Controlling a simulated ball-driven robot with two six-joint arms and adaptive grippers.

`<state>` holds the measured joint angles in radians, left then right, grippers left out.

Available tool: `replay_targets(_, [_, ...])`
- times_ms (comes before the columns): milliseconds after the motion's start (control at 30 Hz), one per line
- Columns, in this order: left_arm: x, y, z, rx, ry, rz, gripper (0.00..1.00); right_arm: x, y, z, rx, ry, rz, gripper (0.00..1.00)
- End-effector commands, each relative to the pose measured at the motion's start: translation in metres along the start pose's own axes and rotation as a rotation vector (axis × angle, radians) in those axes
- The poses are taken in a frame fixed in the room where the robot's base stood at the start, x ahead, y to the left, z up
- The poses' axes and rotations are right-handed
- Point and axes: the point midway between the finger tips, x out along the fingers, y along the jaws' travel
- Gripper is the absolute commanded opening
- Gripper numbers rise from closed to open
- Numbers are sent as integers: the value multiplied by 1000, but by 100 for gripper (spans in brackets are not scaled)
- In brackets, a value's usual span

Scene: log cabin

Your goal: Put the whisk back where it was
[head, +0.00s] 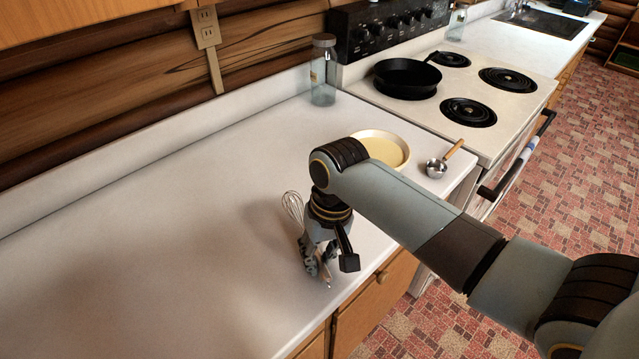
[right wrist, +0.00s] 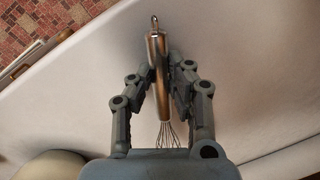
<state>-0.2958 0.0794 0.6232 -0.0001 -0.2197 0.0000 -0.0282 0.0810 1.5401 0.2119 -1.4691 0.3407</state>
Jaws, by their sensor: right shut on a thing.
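A metal whisk has its wire head (head: 293,206) showing to the left of my right gripper (head: 322,275) in the head view. In the right wrist view the whisk's handle (right wrist: 158,70) lies between the two fingers of my right gripper (right wrist: 160,75), with its hanging loop toward the top and wires toward the bottom. The right gripper is shut on the handle, low over the white counter (head: 130,240) near its front edge. I cannot tell whether the whisk touches the counter. The left gripper is not in view.
A cream plate or shallow bowl (head: 388,146) and a small metal measuring cup (head: 437,168) with a wooden handle sit to the right. A glass jar (head: 323,72) stands at the back. The stove (head: 500,130) holds a black pan (head: 405,78). The counter's left side is clear.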

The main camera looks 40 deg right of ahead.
Motion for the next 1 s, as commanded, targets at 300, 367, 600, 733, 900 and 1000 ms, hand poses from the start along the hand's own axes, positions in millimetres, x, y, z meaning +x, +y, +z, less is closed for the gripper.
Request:
replay_targets(300, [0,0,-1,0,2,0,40,6,1,0,0,0,0,0])
replay_targets(367, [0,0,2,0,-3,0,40,6,1,0,0,0,0,0])
replay_targets(600, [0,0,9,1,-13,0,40,6,1,0,0,0,0,35])
replay_targets(733, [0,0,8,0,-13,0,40,6,1,0,0,0,0,42])
replay_targets(900, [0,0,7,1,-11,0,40,6,1,0,0,0,1,50])
replay_targets(1000, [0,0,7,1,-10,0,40,6,1,0,0,0,1,63])
